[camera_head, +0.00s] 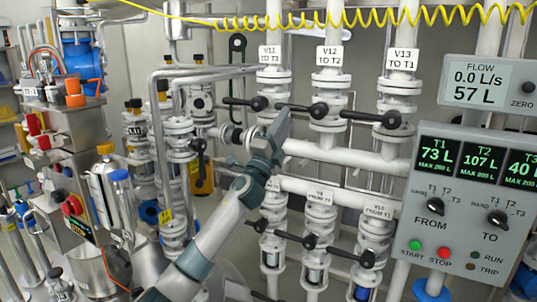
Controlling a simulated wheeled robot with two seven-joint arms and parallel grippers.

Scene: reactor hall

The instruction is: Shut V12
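Valve V12 (328,119) is on the middle white vertical pipe, under its label "V12 TO T2" (329,55). Its black lever (298,108) lies nearly level, crosswise to the pipe, reaching left from the dark round hub in front of the valve. My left gripper (281,125) points up, just below and left of the V12 hub, near the lever's left end. In this single view I cannot tell whether it touches the lever. Its fingers look like one grey block, so their opening is unclear. My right gripper is not in view.
V11 (272,84) at left and V13 (400,86) at right have similar level black levers close by. A lower valve row sits beneath white horizontal pipes. The grey control panel (466,205) stands at right. A yellow coiled hose (360,15) hangs above.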

